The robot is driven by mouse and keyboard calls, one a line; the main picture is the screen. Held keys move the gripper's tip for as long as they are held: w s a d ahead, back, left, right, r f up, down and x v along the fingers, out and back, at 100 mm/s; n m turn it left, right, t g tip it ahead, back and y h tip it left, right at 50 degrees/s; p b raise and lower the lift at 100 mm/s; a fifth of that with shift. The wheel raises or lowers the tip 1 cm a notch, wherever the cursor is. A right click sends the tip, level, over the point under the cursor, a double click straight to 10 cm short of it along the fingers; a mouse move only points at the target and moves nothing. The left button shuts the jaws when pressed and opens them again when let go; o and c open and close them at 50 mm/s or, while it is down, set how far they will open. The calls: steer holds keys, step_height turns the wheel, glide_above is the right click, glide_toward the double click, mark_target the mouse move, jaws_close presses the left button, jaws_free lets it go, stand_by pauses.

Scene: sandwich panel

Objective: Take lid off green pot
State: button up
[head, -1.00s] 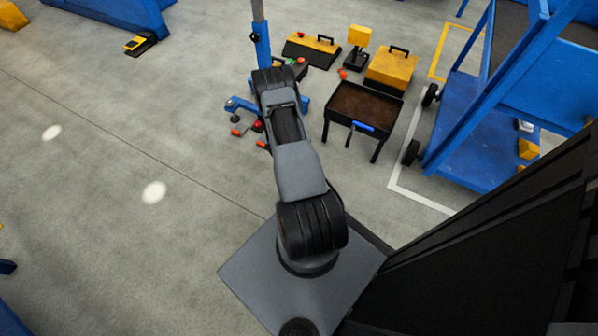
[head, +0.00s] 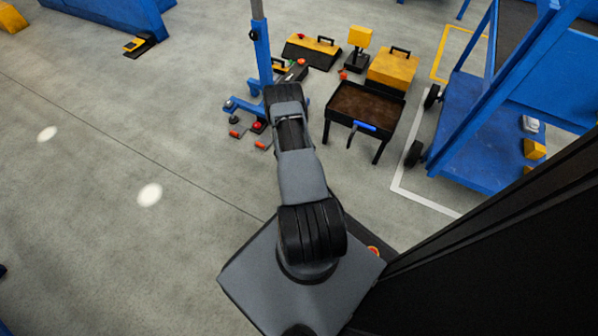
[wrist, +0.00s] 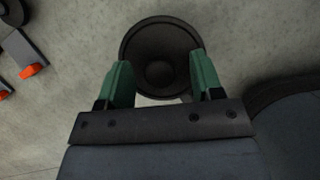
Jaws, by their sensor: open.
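In the wrist view my gripper (wrist: 160,62) has its two green-padded fingers apart, with no object clamped between them. Beyond and between the fingers is a dark round thing (wrist: 160,30) with a rim and a small rounded bump at its middle. I cannot tell whether it is the lid. The fingers overlap its lower left and right edges in the picture; contact is unclear. I make out no green pot in either view. In the head view my arm covers part of the floor, and my gripper cannot be made out there.
A blue stand (head: 262,55) with orange-tipped feet is beside my arm. A black tray table (head: 362,107) with a blue handle is to the right. Yellow boxes (head: 392,66) are behind it. A blue rack (head: 470,150) stands farther right. Floor on the left is mostly clear.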

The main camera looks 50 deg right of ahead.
steer(key=shift+c, duration=0.3)
steer(key=c, duration=0.9)
